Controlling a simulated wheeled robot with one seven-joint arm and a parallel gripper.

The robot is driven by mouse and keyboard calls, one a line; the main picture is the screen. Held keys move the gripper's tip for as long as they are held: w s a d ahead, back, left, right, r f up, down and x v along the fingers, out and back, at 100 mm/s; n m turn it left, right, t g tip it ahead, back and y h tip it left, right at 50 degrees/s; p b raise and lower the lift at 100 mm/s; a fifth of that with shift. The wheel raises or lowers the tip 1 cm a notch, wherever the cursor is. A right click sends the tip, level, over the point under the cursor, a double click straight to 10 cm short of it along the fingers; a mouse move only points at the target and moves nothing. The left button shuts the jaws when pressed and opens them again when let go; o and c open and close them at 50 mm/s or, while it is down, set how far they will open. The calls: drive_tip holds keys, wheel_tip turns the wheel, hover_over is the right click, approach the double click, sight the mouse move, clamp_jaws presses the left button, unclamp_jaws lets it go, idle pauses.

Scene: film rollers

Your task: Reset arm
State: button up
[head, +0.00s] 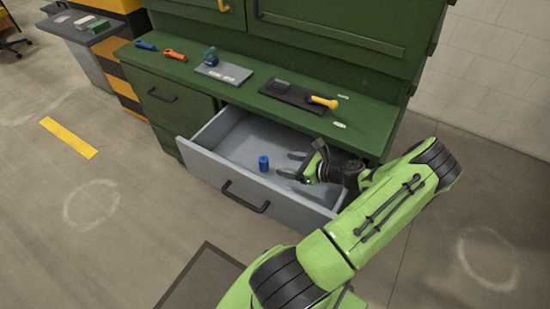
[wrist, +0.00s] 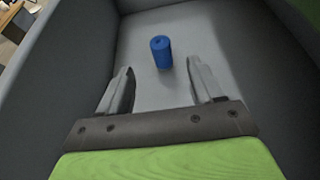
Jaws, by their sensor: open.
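My gripper (head: 292,166) is open and empty, low over the pulled-out grey drawer (head: 212,169) of the green cabinet. Its two fingers also show in the wrist view (wrist: 160,88), apart from each other. A small blue roller (head: 263,163) stands upright inside the drawer, just left of my fingertips in the head view. In the wrist view the blue roller (wrist: 161,52) is ahead of the fingers, between their lines and not touched by either.
The green counter (head: 237,91) above the drawer holds a grey tray (head: 223,73), a dark tray (head: 290,93) with a yellow-handled tool (head: 323,101), an orange-handled tool (head: 175,55) and a blue-handled tool (head: 146,45). Drawer walls surround my gripper. The floor at left is mostly clear.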

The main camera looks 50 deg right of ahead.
drive_tip(key=shift+s+r, duration=0.2)
drive_tip(key=shift+s, duration=0.35)
